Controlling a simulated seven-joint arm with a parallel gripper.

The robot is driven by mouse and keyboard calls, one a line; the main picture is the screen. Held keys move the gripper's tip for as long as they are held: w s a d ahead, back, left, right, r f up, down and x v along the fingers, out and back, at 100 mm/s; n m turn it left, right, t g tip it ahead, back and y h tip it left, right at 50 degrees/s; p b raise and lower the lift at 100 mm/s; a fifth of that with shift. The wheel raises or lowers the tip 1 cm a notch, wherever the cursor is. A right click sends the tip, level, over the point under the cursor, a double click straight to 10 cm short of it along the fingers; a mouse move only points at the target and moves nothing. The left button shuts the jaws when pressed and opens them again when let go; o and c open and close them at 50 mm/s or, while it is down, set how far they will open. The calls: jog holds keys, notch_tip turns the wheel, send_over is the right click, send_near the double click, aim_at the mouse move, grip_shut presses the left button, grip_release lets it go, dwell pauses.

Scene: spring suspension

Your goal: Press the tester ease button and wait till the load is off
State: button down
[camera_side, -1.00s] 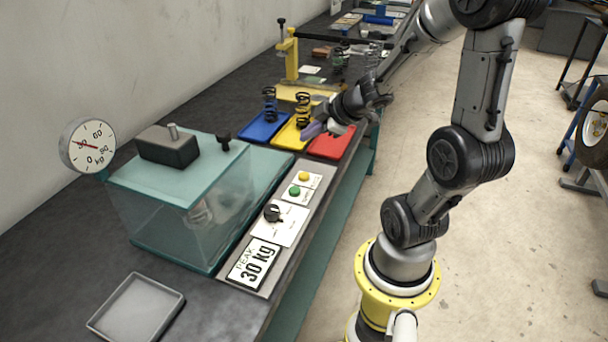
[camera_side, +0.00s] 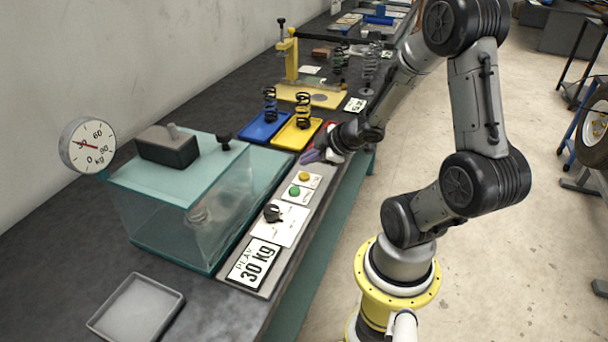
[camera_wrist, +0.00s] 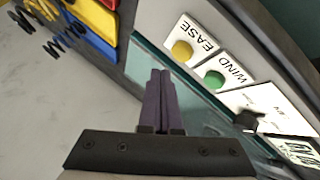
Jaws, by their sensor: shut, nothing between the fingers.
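The ease button (camera_side: 304,176) is a yellow round button on a white plate, and it shows in the wrist view (camera_wrist: 182,51) beside the word EASE. A green WIND button (camera_side: 295,190) sits next to it. The tester (camera_side: 170,205) is a clear box with a teal lid, holding a spring that shows dimly.
A black knob (camera_side: 272,213) sits on the panel. Blue (camera_side: 255,132) and yellow (camera_side: 288,138) trays with springs lie behind, and a red tray (camera_side: 320,135) is mostly hidden by my gripper. An empty grey tray (camera_side: 137,308) lies at the front.

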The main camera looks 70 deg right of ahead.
aim_at(304, 176)
jog(key=shift+f, duration=0.7)
jog(key=shift+f, duration=0.2)
dwell(1.5)
jog(key=shift+f, duration=0.2)
